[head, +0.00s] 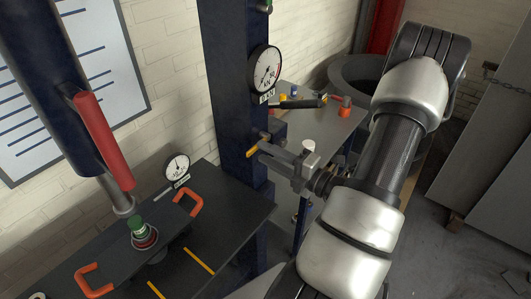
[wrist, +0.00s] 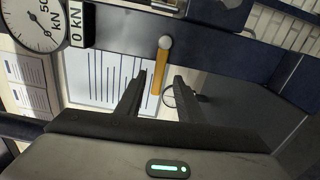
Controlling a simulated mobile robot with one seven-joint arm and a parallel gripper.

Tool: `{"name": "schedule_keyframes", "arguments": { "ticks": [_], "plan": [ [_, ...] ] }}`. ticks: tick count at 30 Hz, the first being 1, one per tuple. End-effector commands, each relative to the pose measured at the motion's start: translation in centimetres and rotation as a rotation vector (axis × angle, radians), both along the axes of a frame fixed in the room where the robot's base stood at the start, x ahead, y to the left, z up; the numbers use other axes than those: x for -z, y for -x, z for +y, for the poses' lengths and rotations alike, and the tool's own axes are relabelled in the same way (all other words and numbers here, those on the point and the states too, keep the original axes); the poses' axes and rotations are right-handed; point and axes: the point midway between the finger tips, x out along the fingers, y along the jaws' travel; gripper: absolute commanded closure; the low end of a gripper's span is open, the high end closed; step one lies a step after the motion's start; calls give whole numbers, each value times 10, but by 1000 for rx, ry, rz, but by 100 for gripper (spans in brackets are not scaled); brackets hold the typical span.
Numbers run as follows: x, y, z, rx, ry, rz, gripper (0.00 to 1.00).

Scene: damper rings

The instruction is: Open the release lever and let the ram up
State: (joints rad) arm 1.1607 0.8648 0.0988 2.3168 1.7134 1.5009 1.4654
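The release lever (head: 252,151) is a short yellow bar on the navy press column (head: 228,90). In the wrist view the yellow lever (wrist: 161,68) hangs from a round grey pivot, slightly tilted. My gripper (head: 267,147) is at the lever from the right; in the wrist view its two dark fingers (wrist: 160,76) are apart, with the lever appearing between them. I cannot tell whether either finger touches it. The ram (head: 123,206) is a grey rod below a navy cylinder at left, its lower end close above a green-topped part (head: 139,228); contact is unclear.
A kN gauge (head: 265,70) is on the column above my gripper. The dark press table (head: 225,215) carries a plate with orange handles (head: 186,205) and a small dial (head: 177,166). A side bench (head: 335,128) with small coloured items stands behind my arm.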

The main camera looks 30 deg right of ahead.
Motion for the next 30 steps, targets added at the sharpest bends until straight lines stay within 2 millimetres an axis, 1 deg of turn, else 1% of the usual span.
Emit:
{"name": "schedule_keyframes", "arguments": {
  "ticks": [14,30],
  "plan": [
    [0,6,-2,0,0,-1,66],
    [0,55,-20,1,0,0,66]
  ]
}}
